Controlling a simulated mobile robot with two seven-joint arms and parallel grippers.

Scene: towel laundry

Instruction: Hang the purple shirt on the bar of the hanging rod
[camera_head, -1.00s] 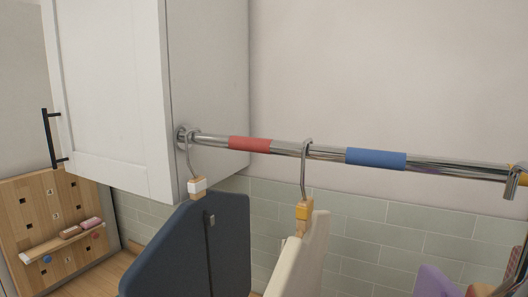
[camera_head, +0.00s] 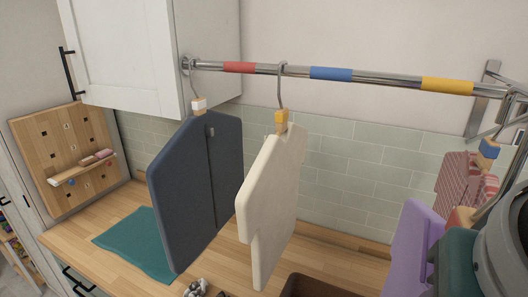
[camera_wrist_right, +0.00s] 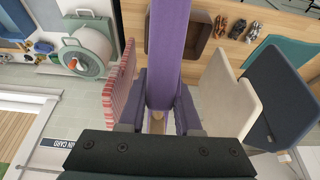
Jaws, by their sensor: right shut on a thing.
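The purple shirt (camera_head: 415,245) is at the lower right of the head view, partly hidden behind my right arm. In the right wrist view the purple shirt (camera_wrist_right: 168,50) runs away between the fingers of my right gripper (camera_wrist_right: 157,118), which is shut at its hanger end. The hanging rod (camera_head: 388,78) crosses the upper head view, with red, blue and yellow bands. The purple shirt is below the rod, apart from it. A navy shirt (camera_head: 190,190) and a cream shirt (camera_head: 270,195) hang from the rod by hooks. My left gripper is not in view.
A red striped shirt (camera_head: 455,172) hangs at the right, close to my right arm. The bar between the cream shirt's hook and the right end is clear. A white cabinet (camera_head: 140,55) stands at the rod's left end. A teal cloth (camera_head: 140,243) lies on the wooden counter (camera_head: 90,238).

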